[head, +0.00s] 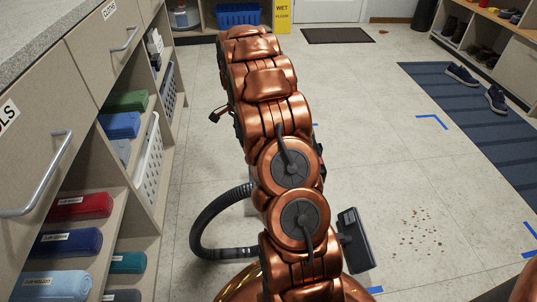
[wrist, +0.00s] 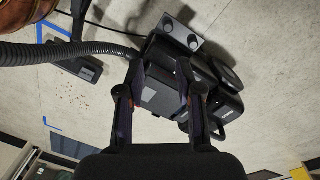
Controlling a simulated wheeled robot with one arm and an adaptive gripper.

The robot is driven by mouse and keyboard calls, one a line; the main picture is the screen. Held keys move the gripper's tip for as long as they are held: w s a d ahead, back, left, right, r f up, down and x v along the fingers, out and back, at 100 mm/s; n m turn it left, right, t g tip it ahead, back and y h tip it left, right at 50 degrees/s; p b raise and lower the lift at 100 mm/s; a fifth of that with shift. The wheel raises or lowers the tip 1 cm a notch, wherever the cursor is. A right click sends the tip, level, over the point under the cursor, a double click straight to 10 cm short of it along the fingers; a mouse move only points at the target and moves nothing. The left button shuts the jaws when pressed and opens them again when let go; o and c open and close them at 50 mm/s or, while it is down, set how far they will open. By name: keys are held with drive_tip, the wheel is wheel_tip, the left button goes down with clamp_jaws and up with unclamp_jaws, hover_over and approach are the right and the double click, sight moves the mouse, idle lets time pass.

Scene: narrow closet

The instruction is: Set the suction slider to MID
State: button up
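In the wrist view, a dark vacuum cleaner (wrist: 160,95) stands on the floor, with a grey control panel (wrist: 180,34) at its upper end. The panel carries round dark knobs; I cannot make out the suction slider or its setting. My gripper (wrist: 160,72) is open, its two fingers apart, with the vacuum's body showing between and beyond them. I cannot tell whether they touch it. In the head view my copper arm hides most of the vacuum; its black hose (head: 203,235) and floor head (head: 353,240) show.
Shelves with rolled towels (head: 78,206) and drawers line the left. Debris (head: 418,232) lies on the floor right of the floor head. A blue mat (head: 470,110) with shoes lies farther right. A yellow wet-floor sign (head: 282,15) stands at the back. Middle-right floor is mostly clear.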

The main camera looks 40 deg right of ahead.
drive_tip(key=w+d+f+m, duration=0.1)
drive_tip(key=d+f+m, duration=0.1)
drive_tip(key=d+f, duration=0.2)
drive_tip(key=d+f+m, duration=0.2)
drive_tip(key=d+f, duration=0.3)
drive_tip(key=d, duration=0.1)
drive_tip(key=w+d+f+m+t+b, duration=0.1)
drive_tip(key=d+f+m, duration=0.1)
drive_tip(key=d+f, duration=0.2)
drive_tip(key=shift+w+d+f+m, duration=0.25)
drive_tip(key=shift+w+d+m, duration=0.05)
drive_tip(key=shift+d+m, duration=0.15)
drive_tip(key=shift+f+b, duration=1.7)
drive_tip(key=shift+f, duration=2.2)
clamp_jaws()
